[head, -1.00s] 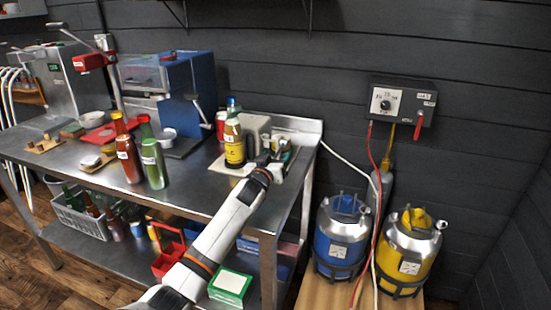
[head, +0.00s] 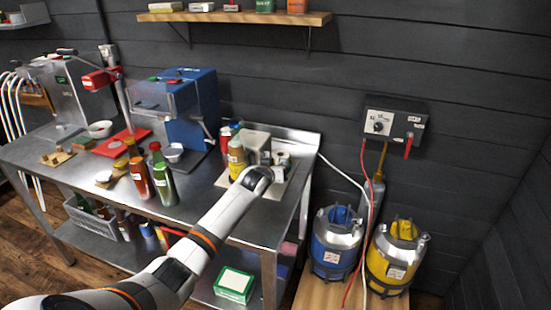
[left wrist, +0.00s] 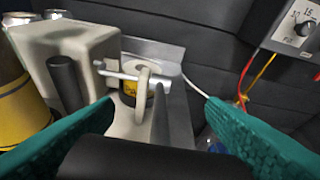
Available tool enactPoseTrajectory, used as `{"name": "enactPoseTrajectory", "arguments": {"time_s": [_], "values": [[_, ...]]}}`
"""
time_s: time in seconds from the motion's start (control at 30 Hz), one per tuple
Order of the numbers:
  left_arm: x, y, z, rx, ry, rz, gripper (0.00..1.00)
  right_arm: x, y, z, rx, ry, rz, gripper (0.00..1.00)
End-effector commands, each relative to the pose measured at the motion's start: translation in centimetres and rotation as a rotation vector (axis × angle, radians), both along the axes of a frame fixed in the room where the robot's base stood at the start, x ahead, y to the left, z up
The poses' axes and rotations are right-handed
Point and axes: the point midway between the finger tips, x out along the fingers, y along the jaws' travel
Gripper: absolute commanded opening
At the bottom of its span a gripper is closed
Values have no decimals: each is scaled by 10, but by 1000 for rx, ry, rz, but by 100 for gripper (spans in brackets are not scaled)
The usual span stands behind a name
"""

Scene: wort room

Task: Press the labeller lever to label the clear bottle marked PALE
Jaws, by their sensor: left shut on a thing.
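The labeller is a beige-grey block (head: 256,141) at the right end of the steel bench, with a pale roll beside it. Its body (left wrist: 65,40) also shows in the left wrist view, with a label roll (left wrist: 134,90) behind a pale bar. A lever with a thick black grip (left wrist: 150,155) runs between the teal fingers of my left gripper (left wrist: 158,110); they are shut on it. A bottle with a yellow body (head: 236,158) stands upright at the labeller's left; its yellow side (left wrist: 18,112) shows at the left wrist view's edge. Its marking is unreadable. My right gripper is out of view.
A red bottle (head: 139,178) and a green bottle (head: 163,182) stand on the bench (head: 205,205) to the left. A blue machine (head: 190,105) stands behind them. Blue (head: 336,240) and yellow (head: 397,255) kegs stand right of the bench, below a wall control box (head: 393,122).

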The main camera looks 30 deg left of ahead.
Motion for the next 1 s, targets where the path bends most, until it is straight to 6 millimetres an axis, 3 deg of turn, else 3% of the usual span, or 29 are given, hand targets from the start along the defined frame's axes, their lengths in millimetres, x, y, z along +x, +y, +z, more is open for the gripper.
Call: {"name": "enactPoseTrajectory", "arguments": {"time_s": [0.03,0.2,1.0], "values": [[2,0,12,-5,31,-1,24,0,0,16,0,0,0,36],[5,1,16,-16,74,-2,24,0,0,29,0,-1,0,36],[14,3,29,-12,59,-1,24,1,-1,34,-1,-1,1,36]]}}
